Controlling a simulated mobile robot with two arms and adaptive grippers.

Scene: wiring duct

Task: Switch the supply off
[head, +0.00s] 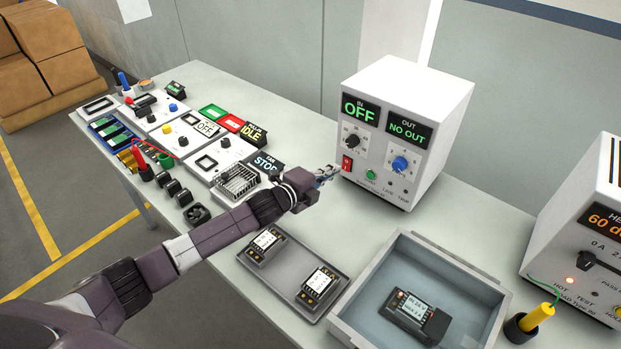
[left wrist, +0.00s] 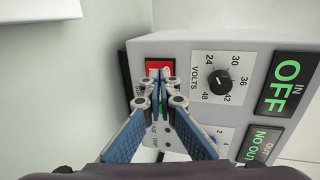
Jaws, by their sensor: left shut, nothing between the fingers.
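The supply (head: 407,130) is a white box with a grey front on the table. Its upper displays read "IN OFF" (head: 361,110) and "OUT NO OUT" (head: 409,130). A red rocker switch (head: 347,164) sits at the lower left of its front, below a black knob. My left gripper (head: 331,172) is shut and empty, just in front of the switch. In the left wrist view its fingertips (left wrist: 160,75) overlap the red switch (left wrist: 158,64) and hide part of it; I cannot tell whether they touch it. My right gripper is not in view.
A grey tray (head: 292,268) with two modules and a grey bin (head: 440,256) with one module stand in front of the supply. Panels and parts crowd the table's left.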

